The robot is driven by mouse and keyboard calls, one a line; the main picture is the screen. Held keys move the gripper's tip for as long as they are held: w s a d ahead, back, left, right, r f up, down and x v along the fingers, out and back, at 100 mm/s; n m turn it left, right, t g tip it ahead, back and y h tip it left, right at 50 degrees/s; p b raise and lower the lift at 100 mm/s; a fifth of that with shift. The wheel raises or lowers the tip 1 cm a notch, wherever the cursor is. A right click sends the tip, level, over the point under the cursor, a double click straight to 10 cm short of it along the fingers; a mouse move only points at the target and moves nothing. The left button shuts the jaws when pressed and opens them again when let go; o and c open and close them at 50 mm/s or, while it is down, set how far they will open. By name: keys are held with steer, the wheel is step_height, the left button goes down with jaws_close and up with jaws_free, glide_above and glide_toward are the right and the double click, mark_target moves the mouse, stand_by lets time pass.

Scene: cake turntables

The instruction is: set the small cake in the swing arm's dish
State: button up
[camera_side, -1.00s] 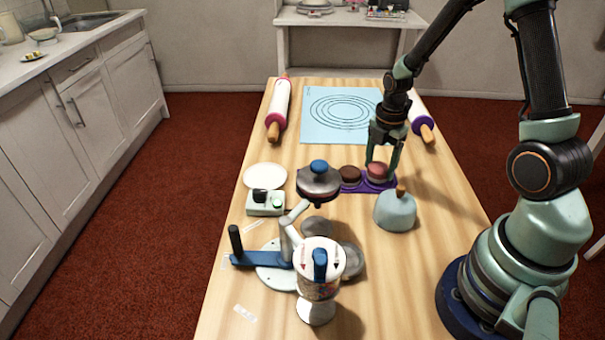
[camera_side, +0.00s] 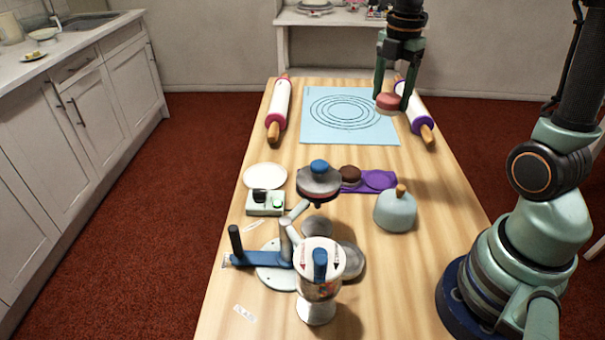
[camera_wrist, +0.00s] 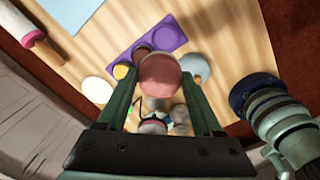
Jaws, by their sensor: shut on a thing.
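The small pink-red cake (camera_side: 388,102) is held high between the fingertips of my gripper (camera_side: 391,99), above the table's far right part. In the wrist view the cake (camera_wrist: 160,75) sits between my two fingers. The swing-arm stand has a round white base (camera_side: 272,277), a pale jointed arm (camera_side: 297,212) and a blue bar (camera_side: 265,257) with a black handle. A grey round piece with a blue knob (camera_side: 319,182) stands at the arm's far end. Grey discs (camera_side: 317,227) lie lower down. I cannot tell which piece is the dish; its inside does not show.
A purple tray (camera_side: 378,180) holds a brown cake (camera_side: 350,174); the wrist view also shows a yellow piece (camera_wrist: 122,72). A pale dome (camera_side: 395,211), a candy canister (camera_side: 318,283), a switch box (camera_side: 265,203) and a white plate (camera_side: 264,176) stand near. Rolling pins (camera_side: 279,110) flank the blue mat (camera_side: 318,128).

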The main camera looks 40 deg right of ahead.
steer(key=s+a+r+n, duration=0.1)
steer(key=s+a+n, duration=0.35)
steer(key=a, duration=0.75)
steer(key=s+a+n, duration=0.4)
steer(key=s+a, duration=0.2)
steer(key=a, duration=0.6)
step_height(320, 180, down, 19)
steer(key=shift+w+f, duration=0.1)
steer(key=shift+f, duration=0.1)
steer(key=o, duration=1.3)
